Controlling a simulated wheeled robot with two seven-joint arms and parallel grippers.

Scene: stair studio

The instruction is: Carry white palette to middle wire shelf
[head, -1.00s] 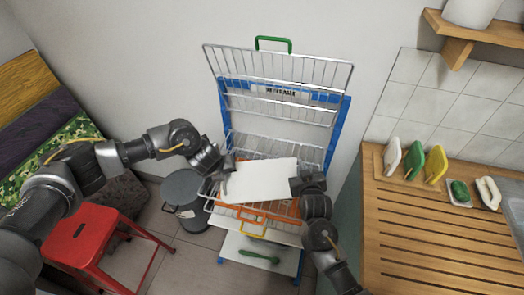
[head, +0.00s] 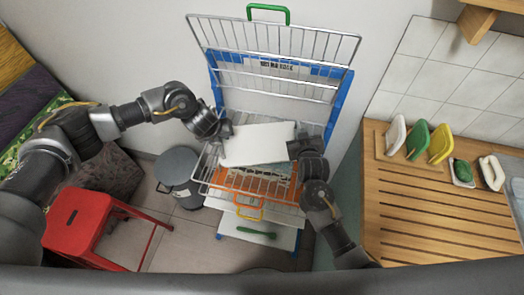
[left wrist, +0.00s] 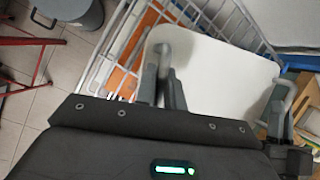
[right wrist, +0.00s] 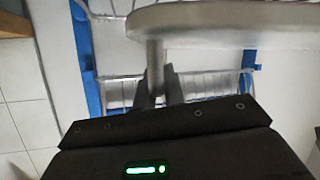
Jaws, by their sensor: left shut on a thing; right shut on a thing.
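The white palette (head: 258,146) is held roughly level between my two grippers, over the wire shelves of the blue-framed rack (head: 340,112). My left gripper (head: 224,130) is shut at its left side. In the left wrist view the fingers close around a pale handle by the palette (left wrist: 225,75). My right gripper (head: 295,149) is shut at its right side; the right wrist view shows the fingers on a handle below the palette's edge (right wrist: 225,22). A wire shelf (head: 215,190) extends below the palette. I cannot tell whether they touch.
A raised wire shelf with a green handle (head: 268,7) tops the rack. An orange panel and yellow handle (head: 248,212) sit lower. A grey bin (head: 177,165) and red stool (head: 80,222) stand left. A wooden counter with brushes (head: 420,215) is close on the right.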

